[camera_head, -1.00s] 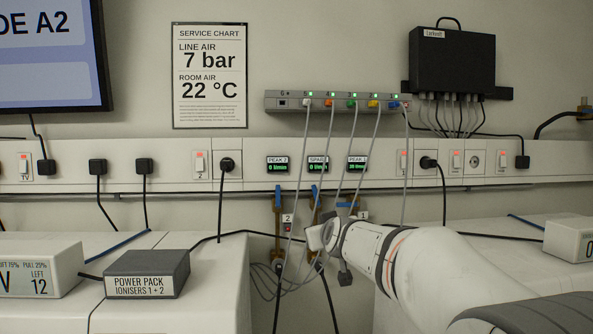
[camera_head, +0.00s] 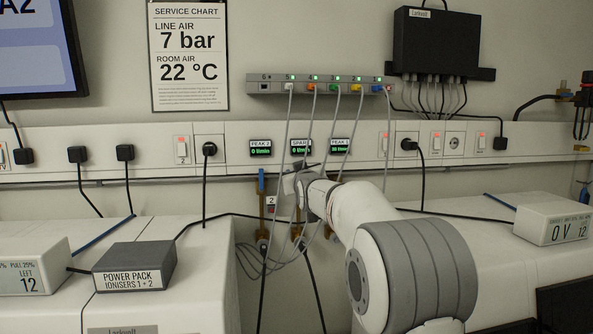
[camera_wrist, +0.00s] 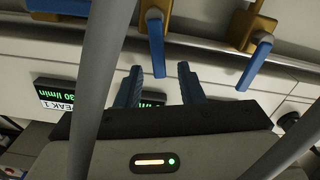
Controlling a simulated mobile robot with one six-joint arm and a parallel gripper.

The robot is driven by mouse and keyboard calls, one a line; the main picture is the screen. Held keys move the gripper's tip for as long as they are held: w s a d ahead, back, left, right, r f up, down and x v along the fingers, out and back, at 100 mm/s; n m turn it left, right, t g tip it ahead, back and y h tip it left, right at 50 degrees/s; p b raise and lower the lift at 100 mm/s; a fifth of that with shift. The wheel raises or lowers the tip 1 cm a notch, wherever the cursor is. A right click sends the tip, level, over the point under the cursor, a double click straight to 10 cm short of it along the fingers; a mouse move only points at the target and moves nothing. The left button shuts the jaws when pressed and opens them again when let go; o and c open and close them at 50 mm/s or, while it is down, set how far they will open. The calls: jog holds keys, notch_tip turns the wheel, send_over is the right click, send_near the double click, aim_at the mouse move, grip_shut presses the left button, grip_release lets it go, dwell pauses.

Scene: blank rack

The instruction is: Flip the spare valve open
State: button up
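The spare valve's blue handle (camera_wrist: 156,48) hangs on a brass body in the middle of the wrist view, in line with the pipe. In the head view my arm mostly hides this valve below the SPARE display (camera_head: 300,147), which appears to read 0 l/min. My gripper (camera_wrist: 159,76) is open, its two blue fingers apart. The handle's end shows in the gap between the fingertips; I cannot tell how deep it lies. In the head view my gripper (camera_head: 292,182) is just below the displays.
Valve 2's blue handle (camera_wrist: 255,66) is close on the right in the wrist view. Another handle (camera_wrist: 57,6), lying crosswise, is at upper left, near the PEAK 1 display (camera_wrist: 62,96). Grey cables (camera_head: 280,150) hang from the hub (camera_head: 320,85) across this area and past my gripper.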

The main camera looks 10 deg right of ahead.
jog(key=shift+c, duration=0.5)
grip_shut()
jog(key=shift+f+b, duration=0.15)
jog(key=shift+b, duration=0.2)
jog(key=shift+d+r+m+b, duration=0.1)
jog(key=shift+d+m+b, duration=0.2)
jog(key=shift+m, duration=0.5)
jog(key=shift+d+r+m+b, duration=0.15)
jog(key=shift+d+m, duration=0.25)
jog(key=shift+m, duration=0.4)
jog(key=shift+o, duration=0.5)
grip_release()
